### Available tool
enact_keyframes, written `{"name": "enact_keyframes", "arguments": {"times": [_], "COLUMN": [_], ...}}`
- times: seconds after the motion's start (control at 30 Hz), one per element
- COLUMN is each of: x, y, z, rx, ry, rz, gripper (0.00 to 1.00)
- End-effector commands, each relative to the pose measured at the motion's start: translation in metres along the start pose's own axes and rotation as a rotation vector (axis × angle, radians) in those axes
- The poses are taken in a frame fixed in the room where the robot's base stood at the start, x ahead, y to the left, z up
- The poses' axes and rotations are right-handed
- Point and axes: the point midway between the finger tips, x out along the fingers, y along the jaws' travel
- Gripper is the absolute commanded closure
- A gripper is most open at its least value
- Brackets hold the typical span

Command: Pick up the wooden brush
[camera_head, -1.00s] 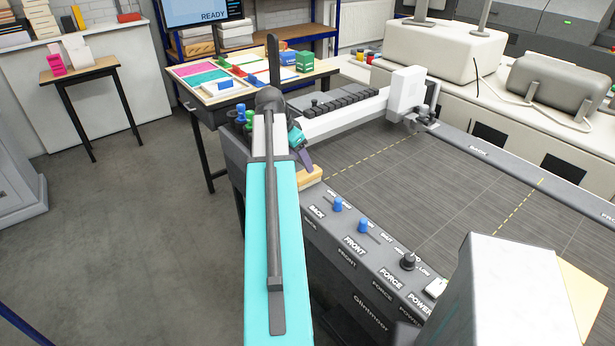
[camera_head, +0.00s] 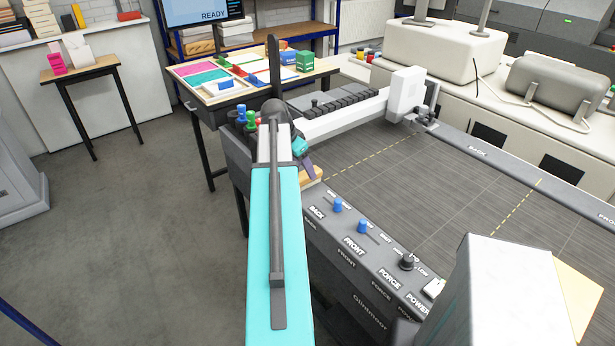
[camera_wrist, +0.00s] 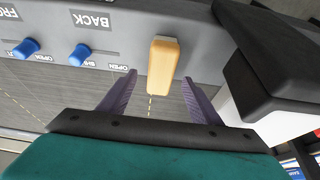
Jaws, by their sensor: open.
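The wooden brush (camera_wrist: 163,65) shows in the wrist view as a tan block on the grey front panel of the cutting machine. It lies between and beyond the tips of my gripper (camera_wrist: 160,80), apart from both fingers. The two purple fingers are spread wide and hold nothing. In the head view the brush (camera_head: 311,178) is mostly hidden behind my arm, with only a tan edge showing. My gripper (camera_head: 307,168) is just above it there, partly hidden by my arm.
The machine's panel carries blue knobs (camera_head: 362,226) and a black knob (camera_head: 406,262) to the right of the brush. A dark clamp bar (camera_head: 345,100) and its white beam stand behind.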

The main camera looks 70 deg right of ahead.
Motion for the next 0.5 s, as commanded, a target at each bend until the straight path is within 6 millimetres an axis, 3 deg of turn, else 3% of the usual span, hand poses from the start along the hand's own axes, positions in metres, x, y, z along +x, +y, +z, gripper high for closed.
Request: {"name": "enact_keyframes", "arguments": {"times": [0.3, 0.5], "x": [0.024, 0.028], "y": [-0.001, 0.0], "z": [0.0, 0.0], "rx": [0.0, 0.0], "ry": [-0.001, 0.0], "rz": [0.001, 0.0], "gripper": [0.42, 0.42]}}
